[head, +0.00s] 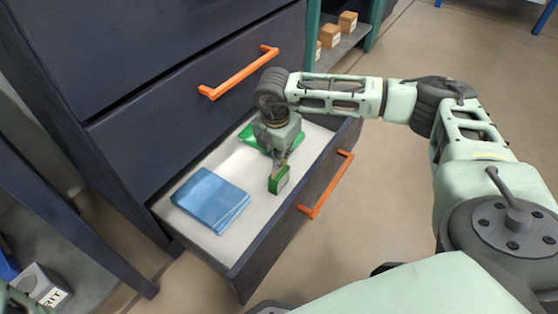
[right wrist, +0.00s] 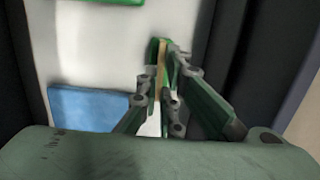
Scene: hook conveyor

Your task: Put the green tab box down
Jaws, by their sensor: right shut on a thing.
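The green tab box (head: 279,182) is a small green block with a pale label, inside the open drawer (head: 233,262). My right gripper (head: 281,168) points down into the drawer and is shut on the box's upper part. In the right wrist view the box (right wrist: 156,48) shows between the fingertips of the right gripper (right wrist: 164,80), above the white drawer floor. I cannot tell whether the box touches the floor. My left gripper is not in view.
A blue folded item (head: 210,199) lies at the left of the drawer. A flat green item (head: 250,138) lies behind my gripper, partly hidden. The drawer has an orange handle (head: 327,184). White floor between the items is bare. Tan boxes (head: 330,36) stand on a shelf behind.

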